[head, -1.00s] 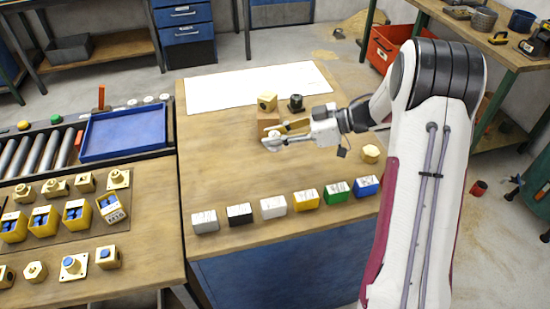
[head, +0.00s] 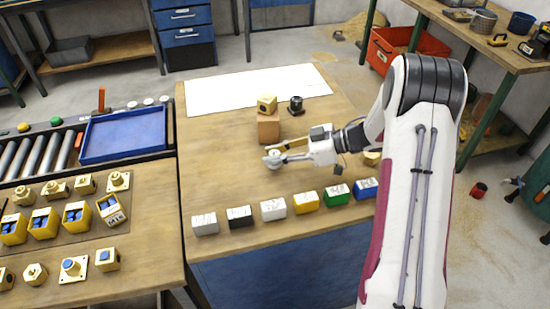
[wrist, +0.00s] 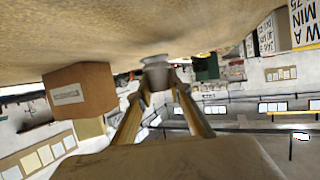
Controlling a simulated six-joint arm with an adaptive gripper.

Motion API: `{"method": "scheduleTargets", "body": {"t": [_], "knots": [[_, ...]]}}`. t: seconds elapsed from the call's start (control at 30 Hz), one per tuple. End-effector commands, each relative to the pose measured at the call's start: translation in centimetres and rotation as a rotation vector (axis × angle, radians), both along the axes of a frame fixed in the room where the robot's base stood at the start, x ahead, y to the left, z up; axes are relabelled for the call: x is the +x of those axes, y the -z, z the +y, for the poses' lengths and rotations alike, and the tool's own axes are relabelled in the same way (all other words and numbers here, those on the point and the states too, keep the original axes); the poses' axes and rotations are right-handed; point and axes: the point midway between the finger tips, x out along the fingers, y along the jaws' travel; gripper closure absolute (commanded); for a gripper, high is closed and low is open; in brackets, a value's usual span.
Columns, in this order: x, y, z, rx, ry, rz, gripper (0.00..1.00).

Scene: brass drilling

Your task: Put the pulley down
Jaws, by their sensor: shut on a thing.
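The pulley (head: 271,160) is a small, silvery grey round part at the tips of my gripper (head: 277,156). My gripper is shut on it, reaching in from the right over the middle of the wooden table (head: 225,175). In the wrist view, the pulley (wrist: 156,71) sits between the fingertips (wrist: 159,90), close against the table surface, which fills the top of that picture. I cannot tell whether it touches the table. The fingers hide part of the pulley.
Several coloured blocks line the front edge, including a white one (head: 273,210). The table's left middle is clear.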

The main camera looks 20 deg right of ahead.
Motion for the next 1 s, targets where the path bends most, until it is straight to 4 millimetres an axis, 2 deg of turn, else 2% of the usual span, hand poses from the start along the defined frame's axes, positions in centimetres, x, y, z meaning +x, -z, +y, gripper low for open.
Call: {"method": "scheduleTargets", "body": {"t": [0.2, 0.67, 0.7, 0.77, 1.0], "knots": [[0.0, 1.5, 0.0, 0.0, 0.0, 0.0, 1.0], [0.0, 1.9, 0.0, 0.0, 0.0, -0.001, 1.0], [0.0, 1.9, 0.0, 0.0, 0.0, -0.001, 0.79], [0.0, 1.9, 0.0, 0.0, 0.0, -0.001, 0.64], [0.0, 1.9, 0.0, 0.0, 0.0, -0.001, 0.64]]}}
